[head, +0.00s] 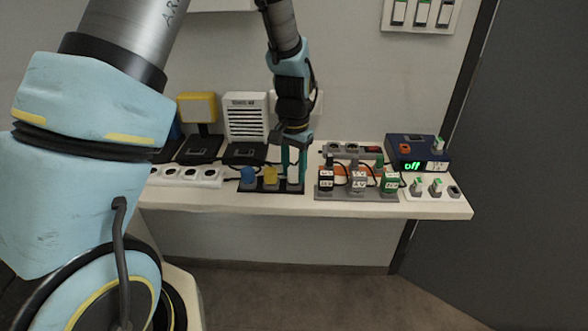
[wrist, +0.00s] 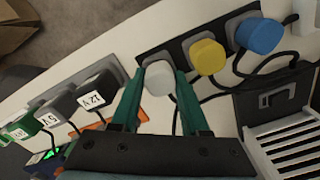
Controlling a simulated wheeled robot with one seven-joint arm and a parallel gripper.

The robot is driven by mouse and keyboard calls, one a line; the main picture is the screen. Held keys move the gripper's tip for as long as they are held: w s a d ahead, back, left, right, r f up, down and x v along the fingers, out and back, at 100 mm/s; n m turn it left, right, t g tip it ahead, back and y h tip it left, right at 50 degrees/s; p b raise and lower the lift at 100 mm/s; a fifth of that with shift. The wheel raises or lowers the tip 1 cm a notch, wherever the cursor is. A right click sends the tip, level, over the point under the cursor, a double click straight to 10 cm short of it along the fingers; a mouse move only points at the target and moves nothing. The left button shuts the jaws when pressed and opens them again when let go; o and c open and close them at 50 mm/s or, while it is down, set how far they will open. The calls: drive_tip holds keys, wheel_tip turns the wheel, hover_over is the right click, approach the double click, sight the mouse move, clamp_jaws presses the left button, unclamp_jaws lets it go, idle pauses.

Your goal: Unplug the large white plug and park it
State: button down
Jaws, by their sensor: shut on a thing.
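The large white plug (wrist: 158,80) is between the two green fingers of my gripper (wrist: 160,92), which is shut on it. In the head view my gripper (head: 294,172) points down at the right end of a dark strip (head: 271,190). The white plug is at that end bay; I cannot tell whether it is fully seated. A yellow plug (head: 270,176) and a blue plug (head: 248,175) stand in the other bays, and show in the wrist view as yellow (wrist: 207,57) and blue (wrist: 259,34). A dark cable (wrist: 176,122) hangs from the white plug.
A white power strip (head: 205,177) lies left on the shelf (head: 350,204). To the right is a grey strip (head: 343,194) with black, grey and green labelled plugs. A blue device (head: 414,150) reads "off". A heater-like grille (head: 246,115) and yellow lamp (head: 197,107) stand behind.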

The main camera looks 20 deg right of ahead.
sight(294, 169)
drive_tip(key=shift+f, duration=0.25)
idle(0.4)
drive_tip(key=shift+c, duration=1.6)
unclamp_jaws()
drive_tip(key=shift+r, duration=0.1)
wheel_tip(294, 169, up, 11)
drive_tip(key=b, duration=0.2)
drive_tip(key=s+a+n, duration=0.1)
drive_tip(key=a+n, duration=0.2)
drive_tip(key=a, duration=0.7)
drive_tip(key=s+a+f+n+t, duration=0.1)
drive_tip(key=a+n, duration=0.2)
drive_tip(key=a, duration=0.7)
drive_tip(key=s+a+n, duration=0.2)
drive_tip(key=a+n, duration=0.2)
drive_tip(key=a, duration=0.6)
drive_tip(key=shift+f+t, duration=0.15)
drive_tip(key=shift+t, duration=0.15)
